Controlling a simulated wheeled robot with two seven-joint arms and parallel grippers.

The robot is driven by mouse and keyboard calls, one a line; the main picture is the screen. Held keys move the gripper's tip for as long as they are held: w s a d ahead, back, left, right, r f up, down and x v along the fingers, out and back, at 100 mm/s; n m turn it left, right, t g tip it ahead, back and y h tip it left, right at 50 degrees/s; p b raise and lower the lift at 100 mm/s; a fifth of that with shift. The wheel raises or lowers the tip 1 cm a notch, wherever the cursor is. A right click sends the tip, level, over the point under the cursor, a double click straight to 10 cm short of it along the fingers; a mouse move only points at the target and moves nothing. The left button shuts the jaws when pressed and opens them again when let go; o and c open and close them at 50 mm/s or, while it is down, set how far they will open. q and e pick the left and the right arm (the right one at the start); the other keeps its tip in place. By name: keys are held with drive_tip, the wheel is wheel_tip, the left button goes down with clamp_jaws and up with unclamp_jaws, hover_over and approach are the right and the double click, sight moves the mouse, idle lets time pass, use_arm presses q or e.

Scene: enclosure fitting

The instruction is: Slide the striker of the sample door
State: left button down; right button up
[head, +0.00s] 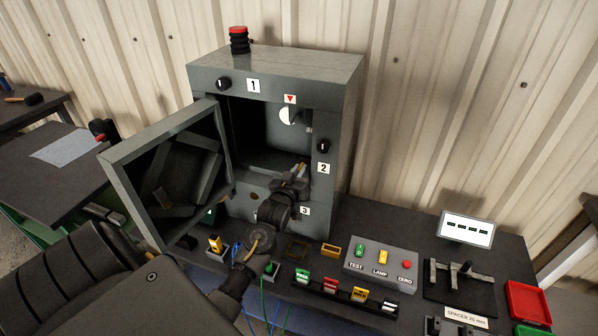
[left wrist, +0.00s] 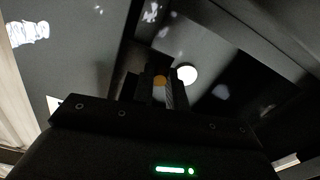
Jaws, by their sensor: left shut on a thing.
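The grey cabinet (head: 347,110) stands on the bench with its sample door (head: 117,158) swung open to the left. My left gripper (head: 300,174) is at the lower right of the cabinet opening, between the number 2 and 3 labels. In the left wrist view its fingers (left wrist: 160,88) are close together on a small part, which I take to be the striker (left wrist: 160,80); a brownish end shows between the fingers. The fingers hide most of the striker. My right gripper is in neither view.
Black knobs (head: 324,146) stick out of the cabinet front. A button box (head: 382,264), coloured tags (head: 330,284) and a fixture with a handle (head: 460,280) lie on the bench to the right. Wires run below my left gripper. A red tray (head: 528,303) stands at the far right.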

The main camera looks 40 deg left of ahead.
use_arm(q)
drive_tip(key=shift+a+r+p, duration=0.1)
drive_tip(key=shift+r+p, duration=0.05)
drive_tip(key=shift+p, duration=0.35)
drive_tip(key=c, duration=1.4)
unclamp_jaws()
drive_tip(key=shift+s, duration=0.1)
drive_tip(key=b+v, duration=0.2)
drive_tip(key=v, duration=0.8)
drive_tip(key=shift+s, duration=0.35)
